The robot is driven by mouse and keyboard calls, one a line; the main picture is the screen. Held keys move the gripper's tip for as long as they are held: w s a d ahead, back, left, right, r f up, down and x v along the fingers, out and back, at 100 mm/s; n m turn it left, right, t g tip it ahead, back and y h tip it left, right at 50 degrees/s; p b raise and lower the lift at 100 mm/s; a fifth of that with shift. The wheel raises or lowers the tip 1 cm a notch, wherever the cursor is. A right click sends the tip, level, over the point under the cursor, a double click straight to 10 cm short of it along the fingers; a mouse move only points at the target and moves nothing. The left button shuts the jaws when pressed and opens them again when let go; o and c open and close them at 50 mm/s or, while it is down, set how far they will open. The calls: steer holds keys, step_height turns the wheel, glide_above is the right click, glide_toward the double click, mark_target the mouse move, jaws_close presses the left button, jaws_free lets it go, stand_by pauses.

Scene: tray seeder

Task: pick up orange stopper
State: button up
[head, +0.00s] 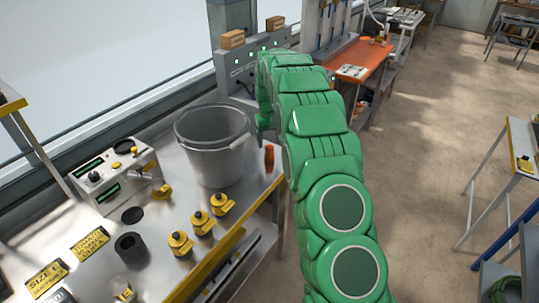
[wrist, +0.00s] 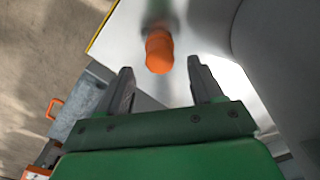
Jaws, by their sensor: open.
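The orange stopper (head: 269,157) stands upright on the metal bench near its right edge, just right of the grey bucket. In the wrist view the stopper (wrist: 159,51) is seen from above, beyond the fingertips and roughly centred between them. My gripper (wrist: 158,78) is open with nothing between its two dark fingers. It appears apart from the stopper. In the head view my green arm reaches away past the bench and the fingers are hidden.
The grey bucket (head: 213,147) is close to the stopper; its wall (wrist: 280,60) fills the right of the wrist view. Several yellow-and-black fittings (head: 201,224) stand nearer on the bench. A control box (head: 115,175) is at left. An orange-topped table (head: 362,62) stands beyond.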

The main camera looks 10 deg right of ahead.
mark_target(269, 147)
steer(key=f, duration=0.4)
steer(key=shift+s+f, duration=0.15)
steer(key=shift+s, duration=0.1)
steer(key=shift+c, duration=0.2)
steer(key=c, duration=1.1)
